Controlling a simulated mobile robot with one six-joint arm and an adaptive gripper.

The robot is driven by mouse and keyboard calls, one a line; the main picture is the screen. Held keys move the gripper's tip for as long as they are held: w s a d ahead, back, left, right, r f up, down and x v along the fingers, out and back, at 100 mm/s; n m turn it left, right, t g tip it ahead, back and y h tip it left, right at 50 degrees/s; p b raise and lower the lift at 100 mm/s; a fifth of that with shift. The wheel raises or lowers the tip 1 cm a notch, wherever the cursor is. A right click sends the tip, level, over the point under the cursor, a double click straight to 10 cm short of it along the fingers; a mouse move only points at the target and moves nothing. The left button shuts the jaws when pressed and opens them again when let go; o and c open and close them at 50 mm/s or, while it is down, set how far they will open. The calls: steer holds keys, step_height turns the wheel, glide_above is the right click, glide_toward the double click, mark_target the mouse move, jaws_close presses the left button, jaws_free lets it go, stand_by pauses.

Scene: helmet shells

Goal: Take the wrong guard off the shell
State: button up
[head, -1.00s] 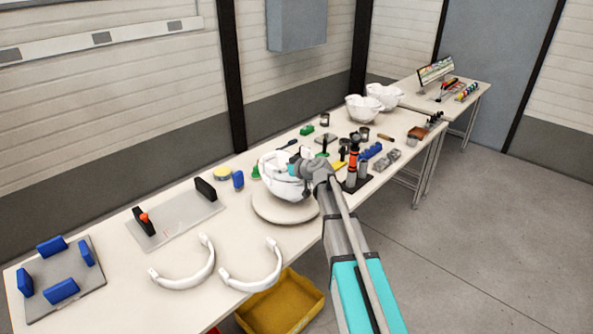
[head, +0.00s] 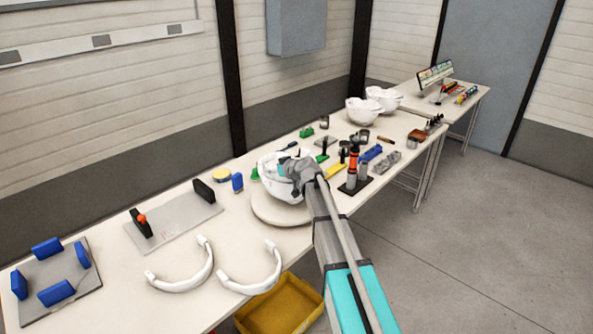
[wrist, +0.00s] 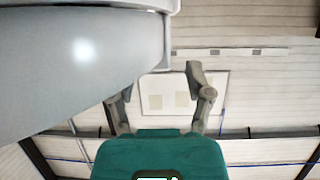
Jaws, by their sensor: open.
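A white helmet shell (head: 272,164) stands on a round pale turntable (head: 268,212) at the middle of the long table. My arm hides its right side, so I cannot tell a fitted guard from the shell in the head view. My gripper (head: 286,171) is at the shell's near right side. In the wrist view my gripper (wrist: 160,82) has its two fingers apart with nothing between them. A large smooth grey-white surface (wrist: 80,60), of the shell or its guard, fills the upper left, close to the left finger.
Two loose white curved guards (head: 192,276) (head: 262,280) lie at the table's front. A yellow bin (head: 282,308) is below the edge. A grey plate with black blocks (head: 175,222), a blue-block fixture (head: 58,285) and a tool stand (head: 354,180) flank the shell.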

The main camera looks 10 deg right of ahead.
mark_target(269, 166)
steer(key=shift+b+x, duration=0.5)
steer(key=shift+x, duration=1.15)
steer(key=shift+c, duration=0.3)
jaws_close()
